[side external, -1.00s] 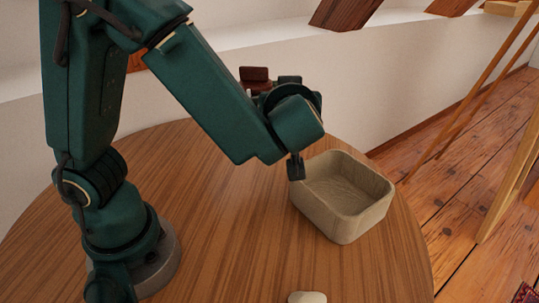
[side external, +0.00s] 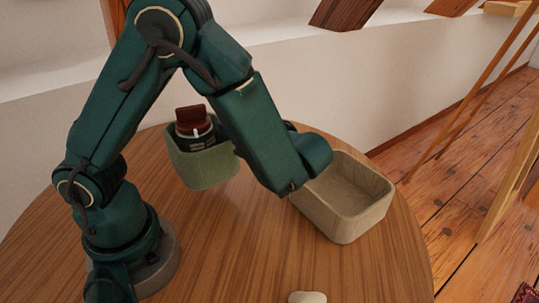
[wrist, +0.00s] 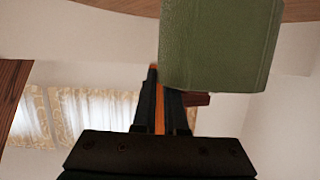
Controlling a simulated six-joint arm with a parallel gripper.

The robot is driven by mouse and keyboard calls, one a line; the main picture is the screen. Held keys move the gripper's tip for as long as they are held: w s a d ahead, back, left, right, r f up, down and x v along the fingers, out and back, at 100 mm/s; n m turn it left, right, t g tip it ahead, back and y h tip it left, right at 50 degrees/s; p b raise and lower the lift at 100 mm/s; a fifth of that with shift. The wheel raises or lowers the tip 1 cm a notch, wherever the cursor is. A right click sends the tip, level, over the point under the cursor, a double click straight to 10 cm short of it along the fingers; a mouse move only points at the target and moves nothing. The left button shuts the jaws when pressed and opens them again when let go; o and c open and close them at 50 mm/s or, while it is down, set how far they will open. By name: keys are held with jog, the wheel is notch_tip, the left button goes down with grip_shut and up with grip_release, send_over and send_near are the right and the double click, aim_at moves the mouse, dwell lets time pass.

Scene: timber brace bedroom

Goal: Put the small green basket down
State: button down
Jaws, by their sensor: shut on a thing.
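The small green basket (side external: 207,170) is at the back left of the round table, partly behind my arm. A dark bottle (side external: 196,141) with a red-brown cap (side external: 192,120) stands up out of it. I cannot tell whether its underside touches the table. In the wrist view the basket (wrist: 220,45) fills the upper right. My gripper (wrist: 156,78) is shut on its wall at the left edge of the basket in that view. In the side view my gripper is hidden behind my own arm.
A larger beige basket (side external: 345,225) stands empty on the table (side external: 240,255) at the right. A small white object (side external: 307,297) lies at the front edge. A white wall (side external: 390,90) runs behind.

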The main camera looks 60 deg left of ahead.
aim_at(235, 158)
jog(key=shift+f, duration=3.5)
jog(key=shift+f, duration=0.1)
jog(key=c, duration=1)
grip_release()
jog(key=shift+o, duration=0.2)
